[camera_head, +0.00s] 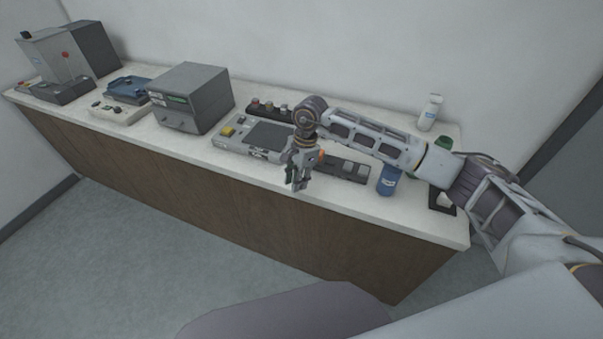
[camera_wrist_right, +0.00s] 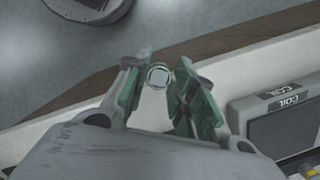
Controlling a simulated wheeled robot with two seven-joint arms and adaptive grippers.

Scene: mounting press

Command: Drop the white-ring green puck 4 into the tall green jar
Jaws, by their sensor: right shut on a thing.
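My right gripper (camera_head: 297,184) hangs fingers-down at the front edge of the counter, in front of the grey device with the yellow button. In the right wrist view its green-padded fingers (camera_wrist_right: 158,82) are shut on a small round puck with a white ring (camera_wrist_right: 158,77), held at the fingertips. In the head view the puck is too small to make out. A green thing (camera_head: 444,142), perhaps the tall green jar, shows at the right end of the counter, mostly hidden behind my right arm. My left gripper is not in view.
A blue jar (camera_head: 389,181) stands below my forearm, and a white bottle (camera_head: 430,112) stands near the wall. A grey box unit (camera_head: 191,98), the flat grey device (camera_head: 233,145) and a dark strip of small pieces (camera_head: 268,109) occupy the counter (camera_head: 420,218).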

